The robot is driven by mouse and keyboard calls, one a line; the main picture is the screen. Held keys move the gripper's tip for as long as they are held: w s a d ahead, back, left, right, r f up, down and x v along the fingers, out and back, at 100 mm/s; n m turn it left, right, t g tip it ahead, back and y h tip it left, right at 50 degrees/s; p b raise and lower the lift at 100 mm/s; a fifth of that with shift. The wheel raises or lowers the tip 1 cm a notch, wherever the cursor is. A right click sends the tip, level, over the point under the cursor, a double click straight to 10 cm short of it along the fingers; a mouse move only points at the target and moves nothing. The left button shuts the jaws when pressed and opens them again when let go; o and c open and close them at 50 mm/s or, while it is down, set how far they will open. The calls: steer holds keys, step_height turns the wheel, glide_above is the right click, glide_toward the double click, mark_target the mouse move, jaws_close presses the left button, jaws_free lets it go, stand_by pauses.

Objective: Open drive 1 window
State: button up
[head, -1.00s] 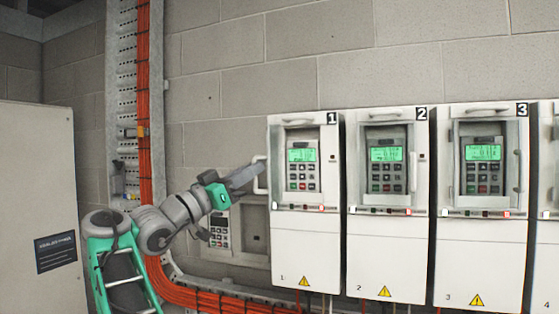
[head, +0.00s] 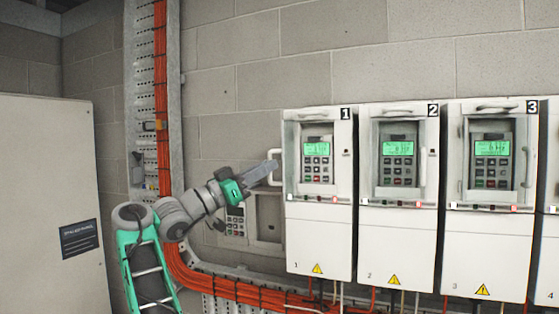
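Drive 1 (head: 320,240) is a white cabinet marked "1", with a lit green display and keypad (head: 317,160) in its upper recess. A white D-shaped handle (head: 274,152) sticks out at its left edge, while the handles on drives 2 and 3 sit at the right of their windows. The drive 1 window looks swung out to the left, seen nearly edge-on; its pane is hard to make out. My gripper (head: 268,170) reaches in from the left, its fingers at the handle. Whether they touch or grip it cannot be told.
Drive 2 (head: 395,245) and drive 3 (head: 490,250) stand to the right. A grey box with a keypad (head: 236,222) is on the wall below my gripper. Orange cables (head: 172,235) run down and along the wall. A pale cabinet (head: 50,170) stands at far left.

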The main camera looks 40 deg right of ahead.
steer(key=o, duration=0.3)
steer(key=shift+s+a+r, duration=0.15)
steer(key=shift+s+r, duration=0.3)
steer(key=shift+o, duration=0.5)
steer(key=shift+s+r+m, duration=0.25)
steer(key=shift+s+m, duration=0.05)
steer(key=shift+s, duration=0.05)
steer(key=shift+s+d+r, duration=0.15)
steer(key=shift+d+r, duration=0.05)
steer(key=shift+a, duration=0.1)
